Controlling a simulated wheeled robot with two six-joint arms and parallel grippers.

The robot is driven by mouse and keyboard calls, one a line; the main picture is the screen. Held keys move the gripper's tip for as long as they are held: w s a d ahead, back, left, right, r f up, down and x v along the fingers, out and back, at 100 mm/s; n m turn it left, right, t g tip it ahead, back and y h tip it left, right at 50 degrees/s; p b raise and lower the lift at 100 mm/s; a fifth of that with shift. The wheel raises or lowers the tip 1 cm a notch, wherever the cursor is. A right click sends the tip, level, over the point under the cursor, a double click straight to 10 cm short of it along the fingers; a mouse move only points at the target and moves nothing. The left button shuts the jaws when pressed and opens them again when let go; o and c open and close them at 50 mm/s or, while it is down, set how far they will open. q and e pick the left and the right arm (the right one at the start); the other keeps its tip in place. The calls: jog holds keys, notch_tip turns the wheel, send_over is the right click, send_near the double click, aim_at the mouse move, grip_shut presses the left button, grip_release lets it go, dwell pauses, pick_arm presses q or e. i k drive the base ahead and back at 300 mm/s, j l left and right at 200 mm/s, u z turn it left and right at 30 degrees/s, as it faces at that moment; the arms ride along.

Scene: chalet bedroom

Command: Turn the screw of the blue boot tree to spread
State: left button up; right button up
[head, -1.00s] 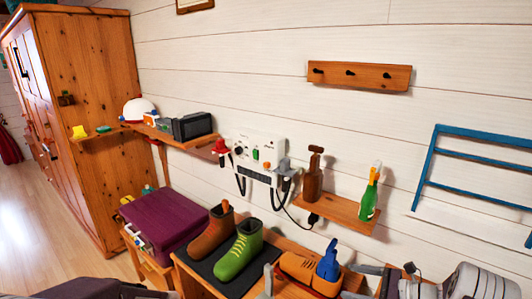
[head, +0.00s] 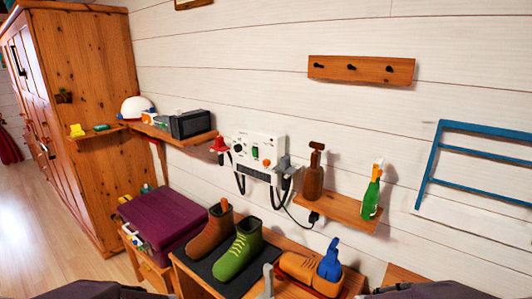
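The blue boot tree (head: 330,262) stands upright in the heel end of a tan low shoe (head: 300,268), on the wooden bench at the bottom centre of the head view. Its upper part rises above the shoe. Its lower part is hidden inside, and I cannot make out its screw clearly at this size. Neither of my grippers shows; only dark parts, probably of my arms, show at the bottom left and bottom right edges.
A brown boot (head: 210,232) and a green boot (head: 240,250) stand on a dark mat (head: 205,268) left of the shoe. A small grey upright piece (head: 267,280) is in front. A shelf (head: 335,209) holds two bottles behind. A purple case (head: 160,217) sits left.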

aim_at(332, 246)
jog(key=i+j+z, duration=0.15)
jog(key=z, duration=0.25)
jog(key=i+j+z, duration=0.25)
jog(key=z, duration=0.15)
jog(key=i+j+z, duration=0.3)
jog(key=z, duration=0.15)
